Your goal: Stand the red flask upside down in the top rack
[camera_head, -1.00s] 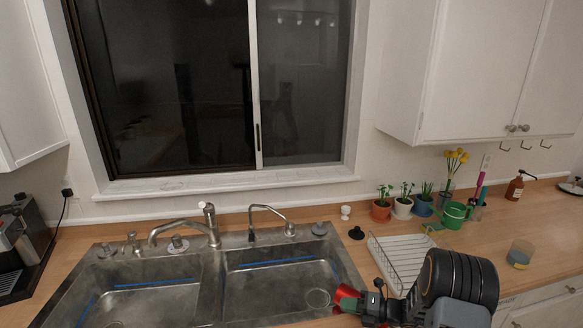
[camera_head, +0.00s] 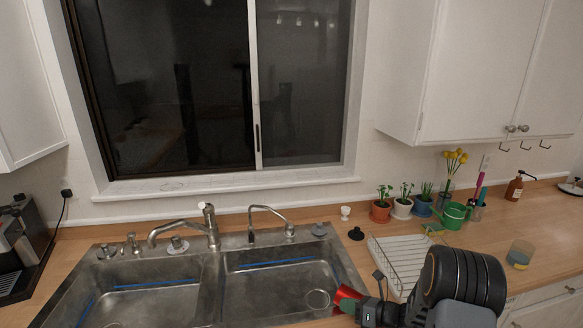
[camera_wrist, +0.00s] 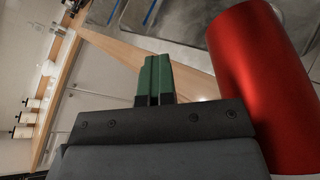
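The red flask (camera_head: 344,294) shows at the bottom of the head view, by the right edge of the sink. It is partly covered by my gripper (camera_head: 351,306). In the wrist view the flask (camera_wrist: 262,75) is a large, smooth red cylinder on the right, close to the camera and leaning. My green fingers (camera_wrist: 155,66) are together with only a thin line between them. The flask shows to their right, with no part of it visible between them. Whether it touches my gripper's body is unclear. A white wire rack (camera_head: 404,252) stands on the counter right of the sink.
The double sink (camera_head: 215,275) with its taps fills the lower middle. Potted plants (camera_head: 402,208) and a green watering can (camera_head: 455,214) stand behind the rack. A glass (camera_head: 520,254) is to the right. Bare counter (camera_head: 500,225) lies between.

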